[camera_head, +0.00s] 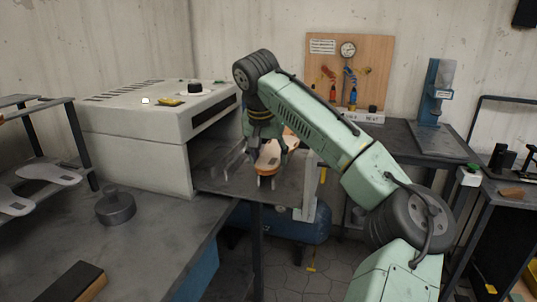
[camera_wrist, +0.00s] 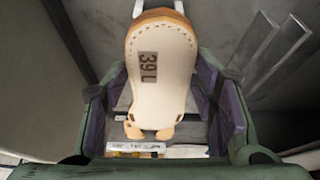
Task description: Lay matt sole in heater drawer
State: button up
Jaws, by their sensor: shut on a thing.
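A pale, tan-edged sole marked "39 L" (camera_wrist: 160,75) fills the middle of the wrist view. It also shows in the head view (camera_head: 268,160), over the pulled-out heater drawer (camera_head: 225,182). My gripper (camera_head: 265,140) is shut on the sole; in the wrist view its purple-padded fingers (camera_wrist: 162,110) lie on either side of it. I cannot tell whether the sole touches the drawer floor. The heater (camera_head: 140,150) is a pale box at the left. Whether the sole is matt is not clear, and its far end is partly hidden.
Metal rails (camera_wrist: 275,55) lie to the right of the sole in the wrist view. At left, a rack holds grey soles (camera_head: 48,173). A round metal weight (camera_head: 115,207) and a dark block (camera_head: 75,282) stand on the front bench (camera_head: 160,245). A tool board (camera_head: 375,55) stands behind my arm.

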jog(key=shift+f, duration=0.1)
dwell(0.3)
jog(key=o, duration=1.3)
